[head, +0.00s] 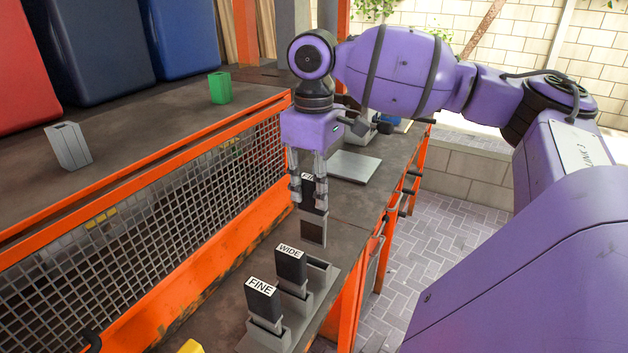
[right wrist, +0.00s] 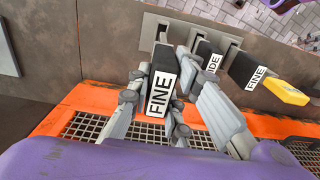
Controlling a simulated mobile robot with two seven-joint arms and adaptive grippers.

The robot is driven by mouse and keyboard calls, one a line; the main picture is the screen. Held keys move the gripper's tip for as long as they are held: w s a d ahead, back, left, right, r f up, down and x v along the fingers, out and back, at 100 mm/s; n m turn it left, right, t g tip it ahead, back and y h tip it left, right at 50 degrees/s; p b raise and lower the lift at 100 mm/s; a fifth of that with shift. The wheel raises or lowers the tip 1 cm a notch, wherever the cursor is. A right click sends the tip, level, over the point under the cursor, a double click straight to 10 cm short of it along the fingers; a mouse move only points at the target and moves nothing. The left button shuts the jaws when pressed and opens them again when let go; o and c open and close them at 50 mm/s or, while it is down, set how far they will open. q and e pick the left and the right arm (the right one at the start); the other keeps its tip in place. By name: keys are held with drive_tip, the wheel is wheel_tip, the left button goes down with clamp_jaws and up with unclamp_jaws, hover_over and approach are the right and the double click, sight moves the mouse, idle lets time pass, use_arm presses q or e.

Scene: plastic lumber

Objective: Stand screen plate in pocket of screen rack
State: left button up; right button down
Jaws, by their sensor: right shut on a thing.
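My right gripper (head: 309,196) is shut on a dark screen plate (head: 313,231) with a white label. It hangs about upright, apart from the screen rack (head: 299,322) in the head view. In the right wrist view the held plate (right wrist: 160,92) reads FINE, with a finger on each side. The grey rack has a row of pockets. The front pocket holds a FINE plate (head: 264,304). The middle one holds a WIDE plate (head: 291,268). The far pocket (head: 317,272) looks empty. The rack (right wrist: 152,24) is partly hidden behind the held plate in the wrist view. My left gripper is not seen.
The rack stands on a brown bench edged by an orange frame with wire mesh (head: 190,204). A flat grey plate (head: 355,166) lies farther back. A yellow object (head: 190,347) is at the near edge. A green cup (head: 219,88) and grey block (head: 68,146) stand left.

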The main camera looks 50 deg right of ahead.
sight(314, 211)
drive_tip(key=shift+f+p, duration=0.4)
drive_tip(key=shift+f, duration=4.65)
drive_tip(key=c, duration=1.5)
unclamp_jaws()
drive_tip(key=shift+c, duration=0.2)
wheel_tip(314, 211, up, 12)
